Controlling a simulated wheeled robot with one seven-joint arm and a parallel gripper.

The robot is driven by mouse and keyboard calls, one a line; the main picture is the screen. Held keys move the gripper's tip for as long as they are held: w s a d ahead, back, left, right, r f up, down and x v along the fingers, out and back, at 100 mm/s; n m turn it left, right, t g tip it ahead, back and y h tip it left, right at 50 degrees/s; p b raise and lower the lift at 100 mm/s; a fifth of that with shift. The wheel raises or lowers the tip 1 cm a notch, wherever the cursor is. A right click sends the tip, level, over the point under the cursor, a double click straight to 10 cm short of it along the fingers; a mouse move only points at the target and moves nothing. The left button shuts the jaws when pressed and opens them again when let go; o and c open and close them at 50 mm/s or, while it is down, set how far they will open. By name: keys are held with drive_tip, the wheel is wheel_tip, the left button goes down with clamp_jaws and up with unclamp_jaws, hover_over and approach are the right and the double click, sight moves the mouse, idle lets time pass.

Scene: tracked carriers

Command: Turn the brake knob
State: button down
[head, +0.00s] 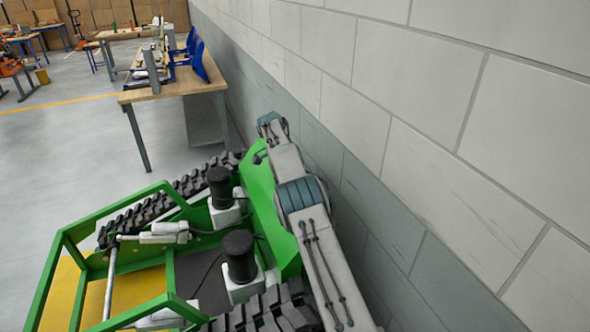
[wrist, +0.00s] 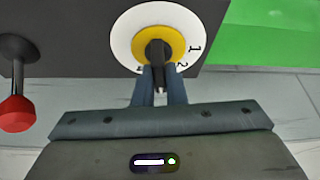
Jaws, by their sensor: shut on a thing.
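The brake knob (wrist: 157,50) is a black knob on a yellow ring, in front of a round white dial (wrist: 122,44) with the numbers 1 and 2 visible. It shows at the top of the wrist view. My gripper (wrist: 160,72) is shut on the knob from below in that view, and its fingers hide part of the knob and the dial's lower edge. In the head view my arm reaches along the wall beside the green tracked carrier (head: 262,195), and the gripper and knob are hidden there.
A red-tipped black lever (wrist: 16,112) hangs left of the dial in the wrist view. In the head view the block wall (head: 440,130) stands close on the right of my arm. A wooden workbench (head: 178,88) stands behind the carrier. Open floor (head: 60,150) lies to the left.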

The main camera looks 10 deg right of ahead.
drive_tip(key=shift+m, duration=0.6)
idle(0.3)
drive_tip(key=c, duration=1.5)
unclamp_jaws()
drive_tip(key=shift+a+r, duration=0.25)
drive_tip(key=shift+r, duration=0.25)
drive_tip(key=shift+v, duration=1.1)
drive_tip(key=s+a, duration=0.1)
drive_tip(key=a, duration=0.3)
drive_tip(key=s+a, duration=0.1)
drive_tip(key=a, duration=0.6)
drive_tip(key=shift+s+a+f+b, duration=0.1)
drive_tip(key=shift+s+a+b, duration=0.2)
drive_tip(key=shift+s, duration=0.1)
